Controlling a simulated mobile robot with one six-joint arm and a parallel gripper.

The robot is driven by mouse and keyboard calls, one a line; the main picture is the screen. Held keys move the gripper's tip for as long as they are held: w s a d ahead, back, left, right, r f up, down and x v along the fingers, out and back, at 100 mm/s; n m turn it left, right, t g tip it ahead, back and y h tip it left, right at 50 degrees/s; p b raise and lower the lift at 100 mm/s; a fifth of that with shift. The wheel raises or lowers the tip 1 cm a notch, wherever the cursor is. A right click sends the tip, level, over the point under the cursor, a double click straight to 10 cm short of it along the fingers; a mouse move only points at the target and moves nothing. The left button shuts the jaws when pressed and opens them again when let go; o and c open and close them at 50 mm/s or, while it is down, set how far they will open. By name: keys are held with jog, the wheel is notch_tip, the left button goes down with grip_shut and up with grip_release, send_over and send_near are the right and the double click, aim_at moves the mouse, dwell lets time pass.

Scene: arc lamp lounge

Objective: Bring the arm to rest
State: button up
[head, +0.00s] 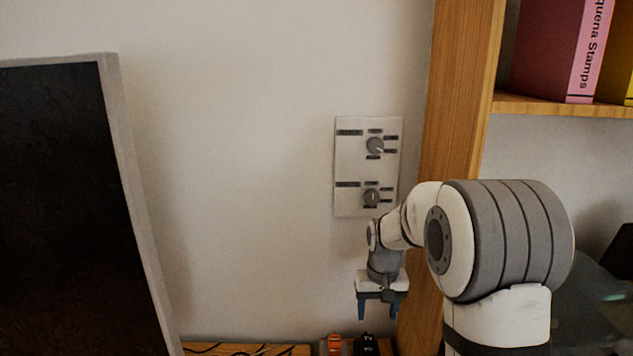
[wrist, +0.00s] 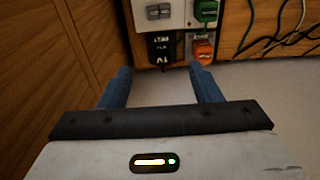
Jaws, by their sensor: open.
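My gripper (head: 377,308) hangs pointing down in the head view, in front of the wall and below the wall panel. Its two blue fingers are apart, with nothing between them. In the wrist view my gripper (wrist: 160,88) also shows open and empty, both fingers spread. The arm bends from the right side of the head view, with its large grey-banded joint in front of the shelf.
A panel (head: 346,155) with two knobs is on the wall. A wooden shelf (head: 455,110) with binders stands right; a dark framed screen (head: 60,200) stands left. An orange plug (wrist: 202,50) and a black plug (wrist: 160,48) sit beyond the fingers, with cables (wrist: 280,30) nearby.

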jog(key=s+r+t+p, duration=0.1)
jog(key=s+r+p, duration=0.4)
jog(key=s+r, duration=0.4)
jog(key=s+r+t+p, duration=0.1)
jog(key=s+r+p, duration=0.4)
jog(key=s+r, duration=0.4)
jog(key=s, duration=0.7)
jog(key=shift+s+d+r, duration=0.2)
jog(key=shift+s+r, duration=0.15)
jog(key=shift+r, duration=0.05)
